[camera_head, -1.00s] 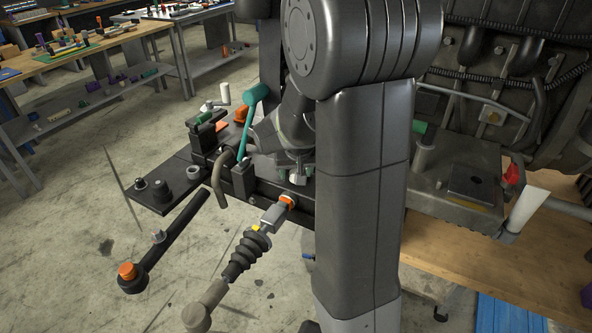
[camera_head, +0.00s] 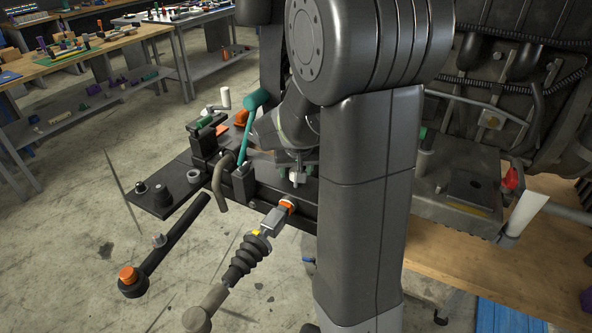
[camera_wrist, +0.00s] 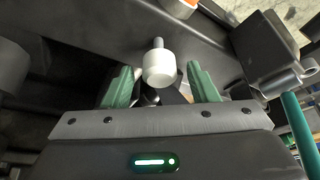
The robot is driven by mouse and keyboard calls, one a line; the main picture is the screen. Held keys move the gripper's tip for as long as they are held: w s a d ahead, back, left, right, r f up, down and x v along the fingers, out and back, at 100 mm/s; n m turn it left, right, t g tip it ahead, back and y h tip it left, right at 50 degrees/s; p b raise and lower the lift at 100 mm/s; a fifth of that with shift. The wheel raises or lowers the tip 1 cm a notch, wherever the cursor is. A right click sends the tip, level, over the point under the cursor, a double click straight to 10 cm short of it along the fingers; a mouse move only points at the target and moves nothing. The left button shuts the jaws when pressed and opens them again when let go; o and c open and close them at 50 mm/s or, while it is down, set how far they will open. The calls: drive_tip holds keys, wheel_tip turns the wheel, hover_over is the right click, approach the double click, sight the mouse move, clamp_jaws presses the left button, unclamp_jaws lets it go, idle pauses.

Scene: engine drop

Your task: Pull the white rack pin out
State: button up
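The white rack pin (camera_wrist: 159,67) has a white cylindrical head and a thin grey stem. In the wrist view it stands beyond my gripper (camera_wrist: 162,76), between the lines of its two green fingers. The fingers are apart, with a gap on both sides of the pin head, and do not touch it. In the head view a small white part of the pin (camera_head: 297,178) shows just below my gripper (camera_head: 296,158), over the dark rack beam (camera_head: 262,190). My arm hides much of this area, and the fingers are hard to make out there.
A teal-handled tool (camera_head: 248,128) stands left of my gripper, beside a dark block (camera_head: 244,184). A tie rod with a black boot (camera_head: 247,254) and orange ring juts toward the front. The engine (camera_head: 520,100) and a wooden bench (camera_head: 450,262) lie right. Open floor (camera_head: 70,240) is at left.

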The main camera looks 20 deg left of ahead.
drive_tip(key=shift+r, duration=0.1)
drive_tip(key=b+v, duration=0.1)
drive_tip(key=v, duration=1.2)
drive_tip(key=shift+r, duration=0.3)
drive_tip(key=shift+d, duration=0.1)
drive_tip(key=p+x, duration=0.1)
drive_tip(key=x, duration=1.2)
drive_tip(key=shift+f, duration=1.05)
drive_tip(key=shift+r, duration=0.1)
